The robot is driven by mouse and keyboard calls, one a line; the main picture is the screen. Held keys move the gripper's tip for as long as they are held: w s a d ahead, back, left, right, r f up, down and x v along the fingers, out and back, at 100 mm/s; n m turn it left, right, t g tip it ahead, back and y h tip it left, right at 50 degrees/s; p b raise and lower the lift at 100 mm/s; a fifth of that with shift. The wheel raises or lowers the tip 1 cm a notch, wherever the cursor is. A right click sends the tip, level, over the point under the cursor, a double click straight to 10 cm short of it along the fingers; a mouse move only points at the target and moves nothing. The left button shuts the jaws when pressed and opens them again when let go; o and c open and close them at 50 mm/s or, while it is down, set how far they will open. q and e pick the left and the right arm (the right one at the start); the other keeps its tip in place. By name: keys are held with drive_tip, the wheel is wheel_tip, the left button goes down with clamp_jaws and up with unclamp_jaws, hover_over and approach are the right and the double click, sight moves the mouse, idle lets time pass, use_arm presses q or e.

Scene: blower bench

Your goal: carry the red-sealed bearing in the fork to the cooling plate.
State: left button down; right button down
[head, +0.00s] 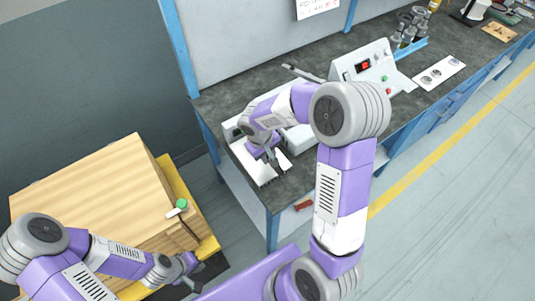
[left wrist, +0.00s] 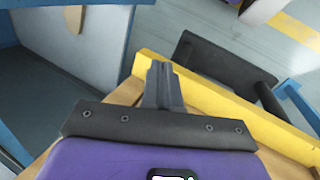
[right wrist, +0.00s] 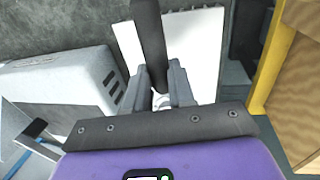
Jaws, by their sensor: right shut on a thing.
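My right gripper (right wrist: 160,88) is shut on the dark fork (right wrist: 149,35), whose flat bar runs out between the fingers over a white plate. A small pale metal piece shows between the fingers, too small to name. The white plate (right wrist: 201,50), which looks like the cooling plate, lies on the bench; in the head view it shows as a white plate (head: 246,158) with ridges along its front edge, under my right gripper (head: 273,163). I cannot make out the red-sealed bearing in any view. My left gripper (left wrist: 162,85) is shut and empty beside the wooden crate.
A pale vented box (right wrist: 65,85) stands close beside the plate. The wooden crate (head: 95,185) stands at left on a yellow-edged base.

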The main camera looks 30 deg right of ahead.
drive_tip(key=shift+f+b, duration=0.8)
drive_tip(key=shift+f, duration=0.15)
drive_tip(key=shift+f, duration=0.15)
drive_tip(key=c, duration=0.9)
unclamp_jaws()
drive_tip(key=r, duration=0.2)
drive_tip(key=a+r+p, duration=0.1)
drive_tip(key=r, duration=0.4)
drive_tip(key=shift+a+r, duration=0.2)
drive_tip(key=shift+a, duration=0.05)
drive_tip(key=shift+s, duration=0.1)
